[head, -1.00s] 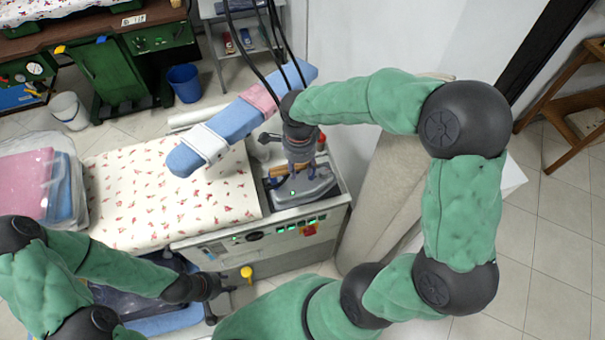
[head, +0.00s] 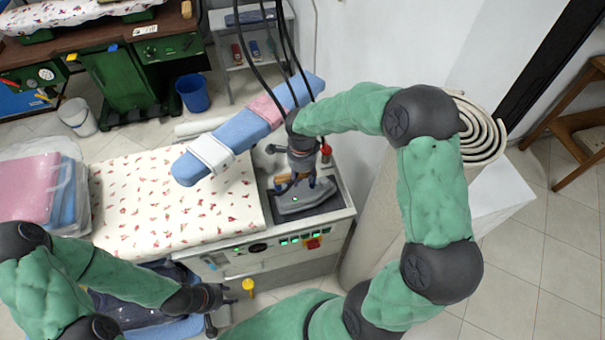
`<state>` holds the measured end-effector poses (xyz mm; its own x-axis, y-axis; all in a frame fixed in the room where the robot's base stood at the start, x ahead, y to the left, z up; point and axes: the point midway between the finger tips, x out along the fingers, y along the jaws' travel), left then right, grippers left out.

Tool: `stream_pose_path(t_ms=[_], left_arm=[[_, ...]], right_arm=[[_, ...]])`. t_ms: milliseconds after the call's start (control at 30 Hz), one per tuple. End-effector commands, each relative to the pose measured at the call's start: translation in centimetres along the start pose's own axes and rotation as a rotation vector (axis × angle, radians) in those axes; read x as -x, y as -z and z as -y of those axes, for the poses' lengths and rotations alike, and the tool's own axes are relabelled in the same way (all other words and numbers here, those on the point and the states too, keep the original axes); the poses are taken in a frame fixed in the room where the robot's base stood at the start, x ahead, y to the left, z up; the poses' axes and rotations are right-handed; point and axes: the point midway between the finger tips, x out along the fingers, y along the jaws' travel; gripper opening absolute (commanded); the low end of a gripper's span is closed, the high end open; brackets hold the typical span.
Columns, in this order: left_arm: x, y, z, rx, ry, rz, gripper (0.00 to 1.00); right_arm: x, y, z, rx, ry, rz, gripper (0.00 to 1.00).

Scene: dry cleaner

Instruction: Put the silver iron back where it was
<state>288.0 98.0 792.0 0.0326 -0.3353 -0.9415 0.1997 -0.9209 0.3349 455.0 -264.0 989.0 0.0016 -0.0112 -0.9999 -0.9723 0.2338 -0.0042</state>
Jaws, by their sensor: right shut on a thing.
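The silver iron (head: 308,199) is in the dark recessed tray (head: 335,203) at the right end of the ironing table. Its wooden-coloured handle (head: 282,180) shows beside my fingers. My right gripper (head: 302,184) comes down from above and is shut on the iron's handle. The fingers hide part of the handle. I cannot tell whether the iron's sole fully touches the tray. My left gripper (head: 232,295) is in front of the table, low and away from the iron. Its fingers are too small to read.
The ironing table (head: 150,205) has a flowered cover. A blue sleeve board (head: 245,130) lies across its back. Black cables hang above the iron. Control buttons (head: 300,238) line the front panel. A rolled carpet (head: 375,215) stands close at the right, behind my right arm.

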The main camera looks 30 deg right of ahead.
Motion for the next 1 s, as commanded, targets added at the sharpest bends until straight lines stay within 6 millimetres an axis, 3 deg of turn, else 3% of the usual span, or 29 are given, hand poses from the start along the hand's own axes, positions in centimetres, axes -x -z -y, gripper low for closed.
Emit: stream_pose_path(t_ms=[200, 600, 633, 700, 1000], left_arm=[[-0.2, 0.0, 0.1, 0.0, 0.0, 0.0, 0.4], [-0.4, 0.0, 0.2, 0.0, 0.0, 0.0, 0.4], [-0.4, 0.0, 0.1, 0.0, 0.0, 0.0, 0.4], [-0.4, 0.0, 0.1, 0.0, 0.0, 0.0, 0.4], [-0.4, 0.0, 0.1, 0.0, 0.0, 0.0, 0.4]], right_arm=[[-1.6, 0.0, 0.2, -0.002, 0.007, 0.001, 0.0], [-1.9, 0.0, 0.3, -0.002, 0.008, 0.001, 0.0], [-2.2, 0.0, -0.2, 0.0, -0.003, 0.0, 0.45], [-2.2, 0.0, -0.1, 0.0, -0.003, 0.0, 0.63], [-2.2, 0.0, -0.1, 0.0, -0.003, 0.0, 0.63]])
